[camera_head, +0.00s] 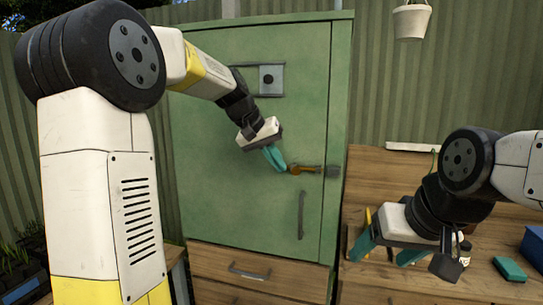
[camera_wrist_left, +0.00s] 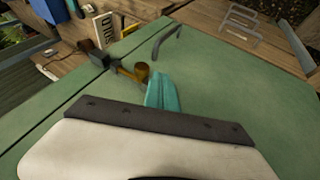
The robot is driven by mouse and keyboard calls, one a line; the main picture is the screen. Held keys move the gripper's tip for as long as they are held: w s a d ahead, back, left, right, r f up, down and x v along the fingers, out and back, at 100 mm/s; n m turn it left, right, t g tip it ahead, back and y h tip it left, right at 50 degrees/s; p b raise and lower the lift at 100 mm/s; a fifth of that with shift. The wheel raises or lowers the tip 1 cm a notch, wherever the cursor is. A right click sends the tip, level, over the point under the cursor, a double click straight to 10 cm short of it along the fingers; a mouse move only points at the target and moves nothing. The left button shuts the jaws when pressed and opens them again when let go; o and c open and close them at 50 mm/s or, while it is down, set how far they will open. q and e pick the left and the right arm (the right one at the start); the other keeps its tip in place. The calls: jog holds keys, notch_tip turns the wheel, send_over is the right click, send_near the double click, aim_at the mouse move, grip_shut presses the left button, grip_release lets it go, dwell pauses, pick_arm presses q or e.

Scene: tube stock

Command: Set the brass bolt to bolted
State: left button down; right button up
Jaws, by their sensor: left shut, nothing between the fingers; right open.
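The brass bolt (camera_head: 305,170) sits on the front of the green cabinet door (camera_head: 225,150), at mid height near its right edge. Its bar points right toward a dark keeper (camera_head: 333,171); I cannot tell whether its end is inside the keeper. My left gripper (camera_head: 280,167) is shut and empty, its teal fingertips just left of the bolt's knob end. In the left wrist view the shut fingers (camera_wrist_left: 163,90) are beside the brass bolt (camera_wrist_left: 153,80) and partly hide it; touching or apart is unclear. My right gripper (camera_head: 386,250) is open and empty over the bench.
A grey handle (camera_head: 301,215) stands out from the door below the bolt. A square metal plate (camera_head: 270,80) is higher up. Wooden drawers (camera_head: 258,272) lie below. The bench at right holds a teal block (camera_head: 509,269) and a blue box (camera_head: 535,245). A white pot (camera_head: 411,21) hangs above.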

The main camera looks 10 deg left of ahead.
aim_at(299, 170)
pick_arm(q)
jog(key=shift+d+f, duration=0.15)
jog(key=shift+d, duration=0.5)
jog(key=shift+s+d, duration=0.25)
jog(key=shift+d, duration=0.9)
jog(key=shift+s+d, duration=0.2)
jog(key=shift+d, duration=0.9)
